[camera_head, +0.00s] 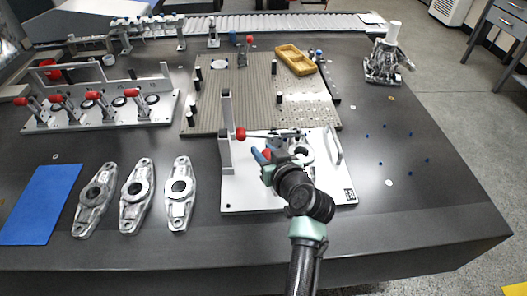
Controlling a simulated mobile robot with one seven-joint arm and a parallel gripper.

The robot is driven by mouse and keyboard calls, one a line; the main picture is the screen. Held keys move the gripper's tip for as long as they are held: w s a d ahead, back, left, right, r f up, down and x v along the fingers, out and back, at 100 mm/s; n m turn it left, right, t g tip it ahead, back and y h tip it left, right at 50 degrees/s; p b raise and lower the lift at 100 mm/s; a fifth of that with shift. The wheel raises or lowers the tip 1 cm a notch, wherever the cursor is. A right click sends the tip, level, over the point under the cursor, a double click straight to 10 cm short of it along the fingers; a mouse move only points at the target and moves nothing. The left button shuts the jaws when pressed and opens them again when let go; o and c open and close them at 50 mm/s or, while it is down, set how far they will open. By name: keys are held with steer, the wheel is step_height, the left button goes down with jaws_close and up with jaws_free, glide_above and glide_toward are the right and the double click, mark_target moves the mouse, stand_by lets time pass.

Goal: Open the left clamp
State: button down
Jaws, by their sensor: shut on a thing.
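A white fixture plate (245,200) stands near the front middle of the dark table, with a tall white upright at its left edge. A toggle clamp with a red-tipped lever (241,133) lies across the fixture, its lever roughly level. A second red grip (267,154) shows just in front of it, between the blue fingertips of my gripper (262,156). My gripper is shut on this red grip, at the left side of the fixture. A metal part (307,152) sits behind my gripper, partly hidden by my arm. Which red grip belongs to the left clamp is hard to tell.
Three metal castings (137,190) and a blue mat (40,205) lie to the left. A rack with several red-handled clamps (110,118) stands at the back left. A perforated plate (235,90) with pins lies behind the fixture. The table's right side is mostly clear.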

steer(key=shift+d, duration=0.1)
steer(key=c, duration=0.6)
jaws_free()
steer(key=p+v, duration=0.1)
steer(key=v, duration=1.2)
steer(key=shift+r, duration=0.1)
